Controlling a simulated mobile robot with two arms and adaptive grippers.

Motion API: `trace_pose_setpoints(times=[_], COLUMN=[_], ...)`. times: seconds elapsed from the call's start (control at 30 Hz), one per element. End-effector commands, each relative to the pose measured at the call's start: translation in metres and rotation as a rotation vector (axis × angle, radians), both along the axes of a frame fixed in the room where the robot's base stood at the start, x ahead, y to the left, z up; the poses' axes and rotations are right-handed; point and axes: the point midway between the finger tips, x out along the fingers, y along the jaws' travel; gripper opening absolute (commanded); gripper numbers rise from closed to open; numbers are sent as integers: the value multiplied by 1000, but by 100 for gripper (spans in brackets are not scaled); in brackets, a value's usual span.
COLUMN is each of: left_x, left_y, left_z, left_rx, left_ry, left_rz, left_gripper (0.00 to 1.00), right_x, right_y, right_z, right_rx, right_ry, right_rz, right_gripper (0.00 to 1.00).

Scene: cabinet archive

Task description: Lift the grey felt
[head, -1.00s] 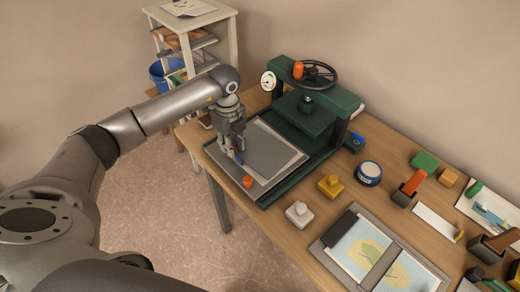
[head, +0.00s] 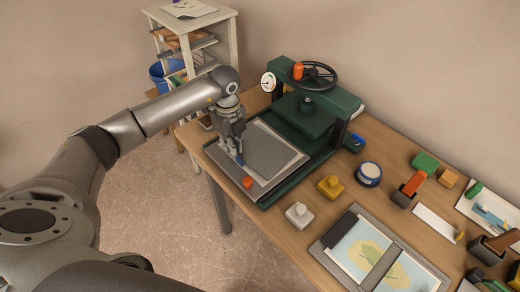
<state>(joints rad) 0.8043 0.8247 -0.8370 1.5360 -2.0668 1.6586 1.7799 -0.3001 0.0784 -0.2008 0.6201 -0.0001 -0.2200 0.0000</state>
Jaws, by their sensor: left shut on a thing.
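The grey felt (head: 275,152) lies as a flat sheet on the bed of the green press, with a pale sheet showing around its edge. My left gripper (head: 239,160) points down at the felt's near left edge and is shut on that edge. A small blue part shows at the fingertips; I cannot tell what it belongs to. The fingers hide the gripped edge, and I see no clear gap under the felt. My right gripper is not in view.
The green press (head: 318,118) with its black handwheel (head: 315,75) stands just behind the felt. An orange knob (head: 248,182) sits at the bed's front edge. A yellow block (head: 330,186), a white block (head: 299,214) and a round tin (head: 369,173) stand to the right.

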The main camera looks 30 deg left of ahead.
Motion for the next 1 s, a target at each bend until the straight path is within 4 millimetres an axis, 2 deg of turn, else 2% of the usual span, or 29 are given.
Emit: trace_pose_setpoints(times=[1.0], left_x=[0], left_y=[0], left_z=[49], left_rx=[0], left_ry=[-1], left_rz=[0], left_gripper=[0], right_x=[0], right_y=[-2], right_z=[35], right_rx=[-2], right_ry=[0], right_rz=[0], right_gripper=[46])
